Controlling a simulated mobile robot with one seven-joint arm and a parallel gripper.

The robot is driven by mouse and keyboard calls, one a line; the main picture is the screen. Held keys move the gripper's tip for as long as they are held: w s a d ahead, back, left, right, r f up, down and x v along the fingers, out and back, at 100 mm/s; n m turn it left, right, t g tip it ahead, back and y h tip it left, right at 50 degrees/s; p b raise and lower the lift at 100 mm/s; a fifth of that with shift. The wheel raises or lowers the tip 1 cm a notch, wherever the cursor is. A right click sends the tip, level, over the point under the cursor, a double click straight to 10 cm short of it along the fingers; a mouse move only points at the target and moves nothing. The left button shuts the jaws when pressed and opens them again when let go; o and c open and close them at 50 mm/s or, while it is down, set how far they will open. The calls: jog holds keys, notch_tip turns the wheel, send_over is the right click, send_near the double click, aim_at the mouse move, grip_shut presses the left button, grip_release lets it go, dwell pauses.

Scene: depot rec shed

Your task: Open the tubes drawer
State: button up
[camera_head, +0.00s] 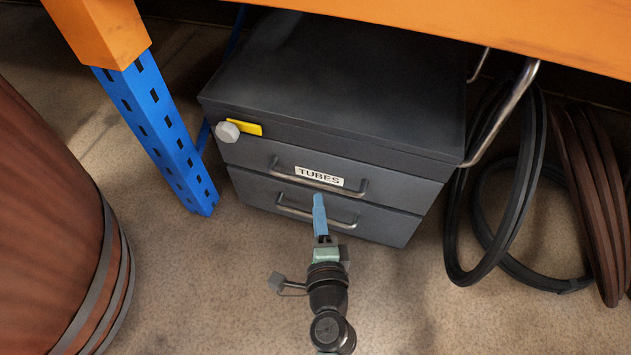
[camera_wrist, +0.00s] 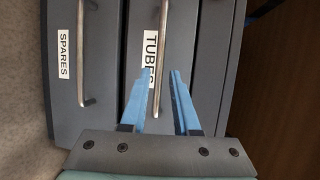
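The tubes drawer (camera_head: 330,200) is the upper front of a dark grey cabinet (camera_head: 350,80), marked by a white TUBES label (camera_head: 320,176). It looks shut, flush with the drawer below. Its metal bar handle (camera_head: 290,178) also shows in the wrist view (camera_wrist: 161,50), beside the TUBES label (camera_wrist: 150,60). My gripper (camera_head: 318,196) is in front of the cabinet, its blue fingertips near this handle. In the wrist view my gripper (camera_wrist: 161,73) is open, with the handle lying between its fingers in the picture. I cannot tell whether they touch it.
A lower drawer with a SPARES label (camera_wrist: 64,54) has a similar handle (camera_wrist: 82,70). An orange bench top (camera_head: 480,25) overhangs the cabinet, on a blue post (camera_head: 160,130). Floor before the cabinet is bare.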

aim_at(315, 182)
jog(key=x, duration=0.7)
jog(key=shift+w+b, duration=0.3)
grip_shut()
dwell(1.1)
